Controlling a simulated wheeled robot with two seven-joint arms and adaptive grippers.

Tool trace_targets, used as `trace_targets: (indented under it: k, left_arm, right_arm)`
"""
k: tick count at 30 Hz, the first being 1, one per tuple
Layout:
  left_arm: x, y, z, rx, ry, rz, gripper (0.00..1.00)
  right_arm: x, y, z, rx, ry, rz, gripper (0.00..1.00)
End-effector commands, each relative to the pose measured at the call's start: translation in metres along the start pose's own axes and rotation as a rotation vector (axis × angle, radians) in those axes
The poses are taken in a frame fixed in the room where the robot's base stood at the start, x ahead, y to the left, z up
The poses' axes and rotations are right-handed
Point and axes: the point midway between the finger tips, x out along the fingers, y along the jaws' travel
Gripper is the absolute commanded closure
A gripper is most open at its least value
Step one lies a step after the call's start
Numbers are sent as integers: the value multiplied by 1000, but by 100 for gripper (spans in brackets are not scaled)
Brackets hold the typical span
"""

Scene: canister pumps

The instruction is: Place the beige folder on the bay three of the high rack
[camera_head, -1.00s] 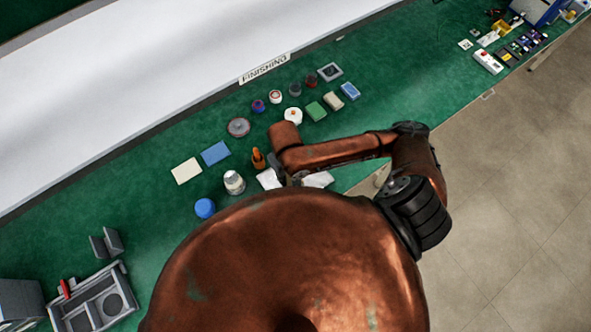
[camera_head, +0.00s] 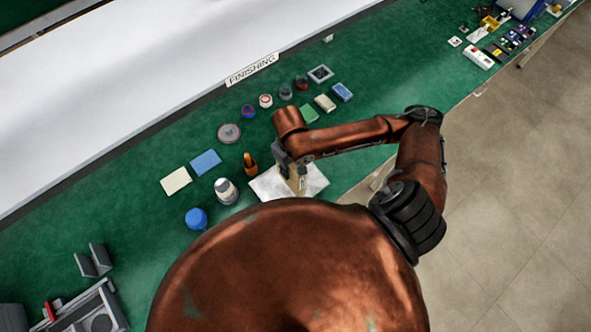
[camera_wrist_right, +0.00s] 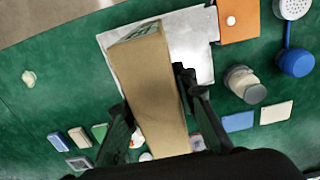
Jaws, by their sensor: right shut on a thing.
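The beige folder (camera_wrist_right: 152,95) is a tan, box-like piece with a greenish mark at its far end. My right gripper (camera_wrist_right: 155,98) is shut on it, with one dark finger on each side. In the head view the folder (camera_head: 298,183) shows below my right gripper (camera_head: 286,162), over a white sheet (camera_head: 320,180) on the green bench. I cannot tell whether it touches the sheet. My left gripper is not in view. I see nothing that I can make out as the high rack or its bay three.
Beside the sheet stand an orange item (camera_head: 250,165), a white-grey jar (camera_head: 226,191) and a blue round item (camera_head: 196,218). Blue (camera_head: 206,162) and cream (camera_head: 176,181) flat pieces lie further left. A grey tray (camera_head: 88,312) is at lower left. A FINISHING sign (camera_head: 252,70) marks the back edge.

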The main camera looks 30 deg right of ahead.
Motion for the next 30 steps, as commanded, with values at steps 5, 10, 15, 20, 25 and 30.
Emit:
trace_targets:
  k: [5,10,15,20,25,30]
  left_arm:
    - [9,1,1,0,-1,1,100]
    - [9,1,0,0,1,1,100]
    - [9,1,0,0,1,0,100]
    - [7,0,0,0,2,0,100]
    - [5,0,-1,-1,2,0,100]
    - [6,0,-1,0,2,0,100]
  right_arm:
    - [28,22,-16,6,-4,2,100]
    - [47,34,-27,4,-1,0,100]
    - [54,38,-32,2,1,-1,100]
    - [72,44,-34,2,-3,-1,100]
    - [92,43,-35,1,0,-1,100]
    - [92,43,-35,0,1,-1,100]
